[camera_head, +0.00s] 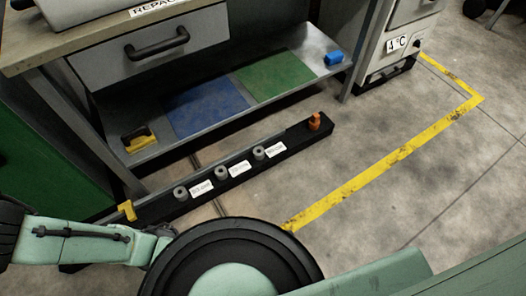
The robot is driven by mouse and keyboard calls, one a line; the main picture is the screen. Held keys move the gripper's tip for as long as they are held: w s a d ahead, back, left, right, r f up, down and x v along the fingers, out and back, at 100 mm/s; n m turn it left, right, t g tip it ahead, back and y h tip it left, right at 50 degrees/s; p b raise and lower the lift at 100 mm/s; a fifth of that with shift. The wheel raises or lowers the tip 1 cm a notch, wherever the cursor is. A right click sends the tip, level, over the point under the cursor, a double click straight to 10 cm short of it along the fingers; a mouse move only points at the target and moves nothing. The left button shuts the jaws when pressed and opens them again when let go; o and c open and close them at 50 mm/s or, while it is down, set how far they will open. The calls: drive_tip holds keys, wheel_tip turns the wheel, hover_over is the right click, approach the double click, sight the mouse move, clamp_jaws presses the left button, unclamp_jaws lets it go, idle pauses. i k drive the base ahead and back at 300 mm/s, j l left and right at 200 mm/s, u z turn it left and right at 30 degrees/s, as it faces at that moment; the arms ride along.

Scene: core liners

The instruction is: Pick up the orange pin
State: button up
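The orange pin (314,121) is small and stands upright near the right end of a long dark rail (320,138) low beside the workbench. Several grey cylindrical pieces (220,172) stand along the same rail to its left, with white labels beside them. A yellow piece (127,211) sits near the rail's left end. Pale green links of my arm fill the bottom and lower left of the view. My gripper is not visible, and nothing visible of mine touches the pin.
A workbench drawer (150,47) overhangs a lower shelf (190,145) behind the rail. The shelf has blue (205,107) and green (274,80) mats and a blue block (333,58). A cabinet (400,40) stands back right. Floor right of the rail is clear, crossed by yellow tape (385,160).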

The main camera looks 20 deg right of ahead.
sight(316, 117)
drive_tip(key=i+l, duration=0.15)
drive_tip(key=l, duration=0.3)
drive_tip(key=i+l, duration=0.1)
drive_tip(key=l, duration=0.3)
drive_tip(key=i+l, duration=0.15)
drive_tip(key=l, duration=0.3)
drive_tip(key=i+l, duration=0.1)
drive_tip(key=l, duration=0.3)
drive_tip(key=i+l, duration=0.15)
drive_tip(key=l, duration=0.3)
drive_tip(key=i+l, duration=0.1)
drive_tip(key=l, duration=0.3)
drive_tip(key=i+l, duration=0.15)
drive_tip(key=l, duration=0.3)
drive_tip(key=i+l, duration=0.1)
drive_tip(key=l, duration=0.3)
